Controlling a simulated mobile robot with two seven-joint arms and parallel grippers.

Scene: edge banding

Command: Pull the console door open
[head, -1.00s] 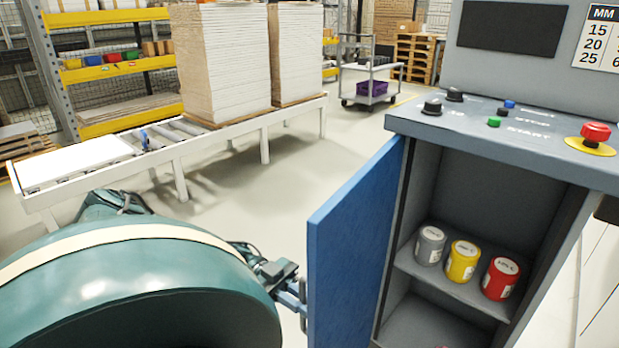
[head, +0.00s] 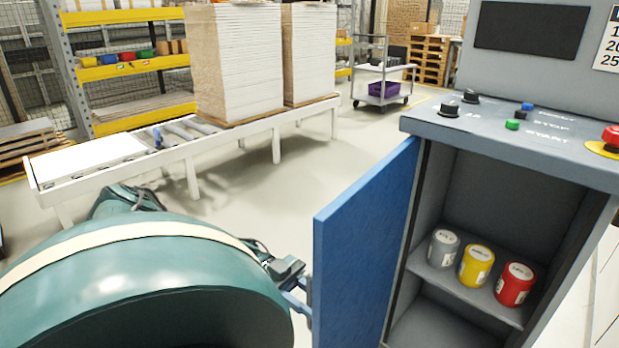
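The blue console door (head: 362,250) stands wide open, hinged at the left side of the grey console (head: 500,150). Inside the console, a grey can (head: 443,249), a yellow can (head: 475,265) and a red can (head: 514,285) stand on a shelf. My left gripper (head: 303,296) is at the outer left edge of the door, by its handle. The fingers are small and partly hidden by the door edge and my arm, so I cannot tell whether they are closed on the handle. My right gripper is not in view.
The console top carries knobs, buttons and a red emergency stop (head: 611,138). A white roller conveyor (head: 180,145) with tall board stacks (head: 236,60) stands behind my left arm. A grey trolley (head: 382,85) is further back. The floor left of the door is clear.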

